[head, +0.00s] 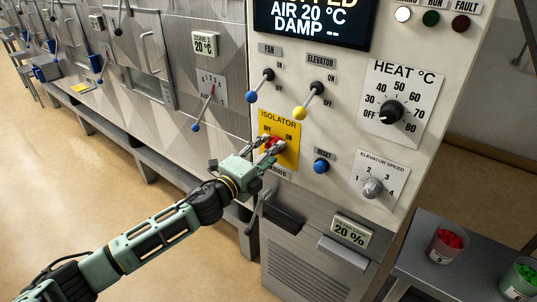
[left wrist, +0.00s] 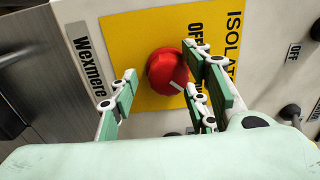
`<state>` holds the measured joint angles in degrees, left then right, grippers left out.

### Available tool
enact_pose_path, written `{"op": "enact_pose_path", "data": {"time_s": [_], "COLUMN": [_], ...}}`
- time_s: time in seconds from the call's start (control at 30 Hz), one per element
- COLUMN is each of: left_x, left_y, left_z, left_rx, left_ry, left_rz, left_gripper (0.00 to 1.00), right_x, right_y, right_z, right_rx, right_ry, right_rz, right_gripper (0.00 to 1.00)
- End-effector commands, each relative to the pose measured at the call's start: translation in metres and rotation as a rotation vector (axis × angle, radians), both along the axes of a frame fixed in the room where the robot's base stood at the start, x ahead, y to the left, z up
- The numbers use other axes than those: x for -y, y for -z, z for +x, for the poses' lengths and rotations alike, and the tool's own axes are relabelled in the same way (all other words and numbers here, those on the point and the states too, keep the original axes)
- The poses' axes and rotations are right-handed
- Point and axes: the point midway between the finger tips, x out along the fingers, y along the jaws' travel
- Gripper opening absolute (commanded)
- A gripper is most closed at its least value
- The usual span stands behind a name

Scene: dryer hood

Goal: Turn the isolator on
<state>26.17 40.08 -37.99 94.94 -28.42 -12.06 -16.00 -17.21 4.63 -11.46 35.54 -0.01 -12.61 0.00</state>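The isolator is a yellow plate (head: 291,157) with a red rotary knob (left wrist: 166,70) on the front of the control panel. In the left wrist view the plate also shows (left wrist: 150,28), with "OFF" readable and the rest of the lettering partly covered by a finger. A white mark shows on the knob's lower right edge in that view. My left gripper (head: 271,146) is at the plate. Its fingers are apart, one on each side of the knob; the right finger is close to it, and I cannot tell if it touches. My right gripper is not in view.
Levers with a blue ball (head: 250,97) and a yellow ball (head: 299,113) stick out above the isolator. A blue reset button (head: 320,166) and an elevator speed knob (head: 372,187) are to its right. A grey side table (head: 410,255) holds cups of coloured pieces.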

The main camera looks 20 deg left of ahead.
Motion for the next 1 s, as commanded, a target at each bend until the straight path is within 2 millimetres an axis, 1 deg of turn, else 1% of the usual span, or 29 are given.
{"op": "enact_pose_path", "data": {"time_s": [0.17, 0.27, 0.5, 0.7, 0.83, 1.0], "left_x": [-0.003, -0.008, -0.022, -0.032, -0.037, -0.040], "left_y": [0.000, 0.000, 0.001, 0.001, 0.001, 0.000], "left_z": [-0.006, -0.018, -0.060, -0.090, -0.103, -0.112], "left_rx": [0.000, -0.001, -0.003, -0.003, -0.003, -0.001], "left_ry": [-0.001, -0.002, 0.000, 0.000, 0.001, 0.001], "left_rz": [0.000, 0.000, 0.000, 0.001, -0.001, 0.000], "left_gripper": [0.43, 0.43, 0.43, 0.43, 0.43, 0.43], "right_x": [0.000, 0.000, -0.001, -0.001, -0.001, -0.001], "right_y": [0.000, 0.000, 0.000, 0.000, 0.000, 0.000], "right_z": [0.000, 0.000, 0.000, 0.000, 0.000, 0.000], "right_rx": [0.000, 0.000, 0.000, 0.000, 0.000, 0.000], "right_ry": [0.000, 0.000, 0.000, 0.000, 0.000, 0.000], "right_rz": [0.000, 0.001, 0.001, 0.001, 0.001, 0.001], "right_gripper": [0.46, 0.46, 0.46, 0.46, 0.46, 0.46]}}
